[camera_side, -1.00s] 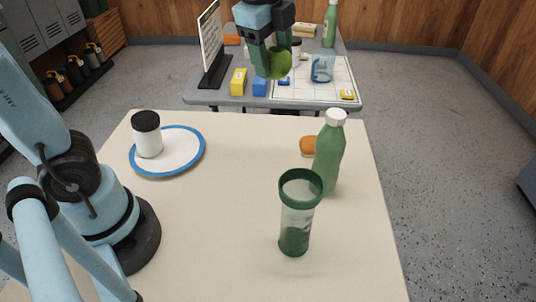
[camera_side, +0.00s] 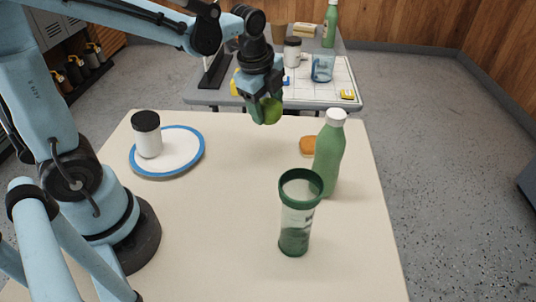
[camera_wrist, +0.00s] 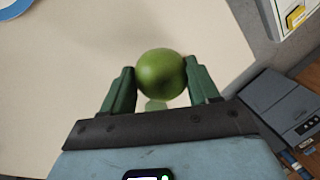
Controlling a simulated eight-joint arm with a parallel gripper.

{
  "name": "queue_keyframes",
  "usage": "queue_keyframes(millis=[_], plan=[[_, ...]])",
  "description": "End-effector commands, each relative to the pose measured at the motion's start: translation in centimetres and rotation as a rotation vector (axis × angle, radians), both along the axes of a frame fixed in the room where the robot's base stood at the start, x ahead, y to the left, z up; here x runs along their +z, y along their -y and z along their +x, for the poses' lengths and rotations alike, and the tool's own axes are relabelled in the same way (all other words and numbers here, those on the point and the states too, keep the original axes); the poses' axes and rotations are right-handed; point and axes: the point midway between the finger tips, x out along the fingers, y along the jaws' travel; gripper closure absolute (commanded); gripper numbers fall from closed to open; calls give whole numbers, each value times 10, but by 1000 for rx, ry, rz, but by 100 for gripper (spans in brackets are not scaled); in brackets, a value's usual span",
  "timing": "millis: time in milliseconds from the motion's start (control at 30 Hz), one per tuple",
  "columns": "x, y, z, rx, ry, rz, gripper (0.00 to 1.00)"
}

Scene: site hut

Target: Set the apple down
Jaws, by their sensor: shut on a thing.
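A green apple (camera_side: 268,110) is held between the two green fingers of my gripper (camera_side: 262,108), near the far edge of the near table (camera_side: 230,200). In the wrist view the apple (camera_wrist: 161,74) sits between the fingertips of my gripper (camera_wrist: 160,82), and a greenish patch shows on the tabletop below it. The apple appears to be above the table; its exact height I cannot tell.
A blue-rimmed plate (camera_side: 184,160) with a black-lidded white jar (camera_side: 147,135) is at the left. A green bottle (camera_side: 329,155), an orange item (camera_side: 308,146) and a clear green-rimmed cup (camera_side: 296,220) stand at the right. The table's middle is clear.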

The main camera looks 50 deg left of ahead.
Motion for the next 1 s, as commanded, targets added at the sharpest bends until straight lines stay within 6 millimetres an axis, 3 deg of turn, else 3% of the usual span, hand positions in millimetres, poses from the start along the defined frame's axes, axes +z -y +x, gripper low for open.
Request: queue_keyframes(millis=[200,400,567,833,1000], plan=[[-28,-45,15,6,1,0,75],[-44,-70,24,2,1,0,75],[-50,-75,25,-1,0,0,75],[-82,-74,26,-1,0,-1,75],[-87,-74,25,-1,0,-1,75]])
